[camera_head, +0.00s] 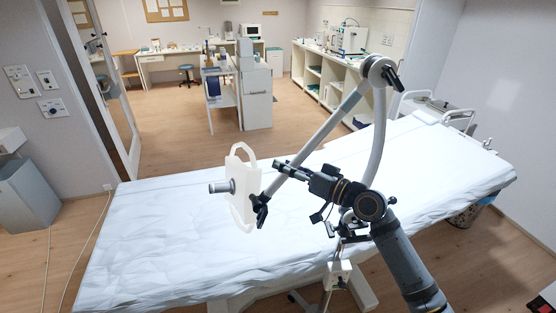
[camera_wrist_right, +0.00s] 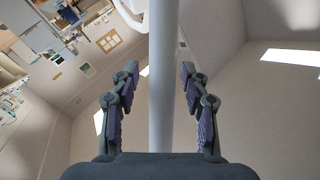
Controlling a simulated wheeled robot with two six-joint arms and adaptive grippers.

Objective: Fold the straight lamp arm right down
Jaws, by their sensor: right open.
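The lamp's straight arm (camera_head: 338,118) is a grey tube that slopes from a high joint (camera_head: 379,72) down left to the white lamp head (camera_head: 241,188). A curved lamp arm (camera_head: 379,135) drops from the same joint toward the bed's near edge. My right gripper (camera_head: 283,168) reaches in from the lower right and is at the straight arm's lower part. In the right wrist view, a pale tube (camera_wrist_right: 163,75) runs upright between the spread fingers of my right gripper (camera_wrist_right: 160,110), with gaps on both sides. The fingers are open around it. My left gripper is not visible.
A bed with a white sheet (camera_head: 150,235) lies below the lamp and spans the view. Black handles sit at the upper joint and near the lamp head. A shelf unit (camera_head: 325,80) and a cart (camera_head: 250,90) stand farther back. Bare floor shows beyond the bed.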

